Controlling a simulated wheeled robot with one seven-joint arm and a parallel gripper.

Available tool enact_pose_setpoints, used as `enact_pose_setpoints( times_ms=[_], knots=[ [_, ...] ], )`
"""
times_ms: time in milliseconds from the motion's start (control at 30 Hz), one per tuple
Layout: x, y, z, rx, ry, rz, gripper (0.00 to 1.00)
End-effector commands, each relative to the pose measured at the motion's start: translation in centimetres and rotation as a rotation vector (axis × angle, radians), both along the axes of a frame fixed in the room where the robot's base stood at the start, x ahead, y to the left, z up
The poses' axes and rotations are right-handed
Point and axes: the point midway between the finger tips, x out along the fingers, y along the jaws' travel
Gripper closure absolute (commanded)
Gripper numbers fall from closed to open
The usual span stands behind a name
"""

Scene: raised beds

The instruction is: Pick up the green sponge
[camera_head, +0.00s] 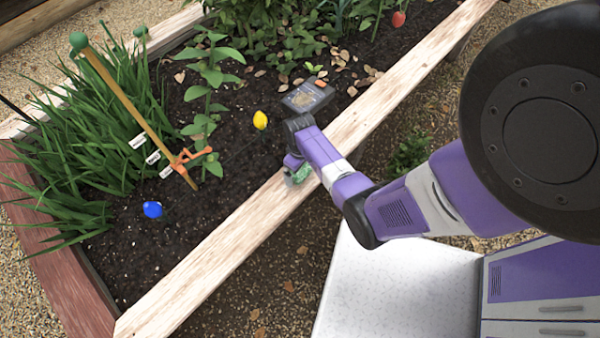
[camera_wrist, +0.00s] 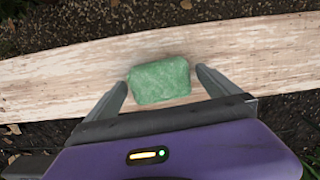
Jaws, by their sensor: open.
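The green sponge (camera_wrist: 160,80) lies on the pale wooden edge board of the raised bed (camera_wrist: 60,77). In the wrist view my gripper (camera_wrist: 162,83) is open, with one grey finger to the left of the sponge and one to the right. Gaps show between the fingertips and the sponge's sides. In the head view the sponge (camera_head: 298,175) shows only in part beside the end of my arm, over the board. My fingers are hard to make out in that view.
Dark soil fills the bed behind the board. A yellow object (camera_head: 260,120) and a blue object (camera_head: 152,209) lie on it. A wooden stake (camera_head: 135,110) with an orange tie stands among leafy plants (camera_head: 213,80). Gravel and fallen leaves cover the ground in front.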

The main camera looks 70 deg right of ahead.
Motion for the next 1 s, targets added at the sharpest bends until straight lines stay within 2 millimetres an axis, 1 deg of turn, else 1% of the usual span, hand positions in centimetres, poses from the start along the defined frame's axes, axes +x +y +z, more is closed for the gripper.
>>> enact_pose_setpoints(
  times_ms=[233,367,400,467,500,533,567,833,933,1000],
  knots=[
    [0.0,0.0,-0.1,0.000,-0.001,0.000,0.00],
    [0.0,0.0,-0.1,0.000,-0.001,0.000,0.26],
    [0.0,0.0,-0.1,0.000,-0.001,-0.001,0.33],
    [0.0,0.0,-0.1,0.000,-0.001,-0.001,0.45],
    [0.0,0.0,-0.1,0.000,-0.001,-0.001,0.53],
    [0.0,0.0,-0.1,0.000,-0.001,-0.001,0.59],
    [0.0,0.0,-0.1,0.000,-0.001,-0.001,0.62],
    [0.0,0.0,0.1,-0.001,-0.001,-0.001,0.63],
    [0.0,0.0,0.6,-0.002,-0.002,0.000,0.63],
    [0.0,0.0,1.3,-0.002,-0.002,-0.001,0.63]
  ],
)
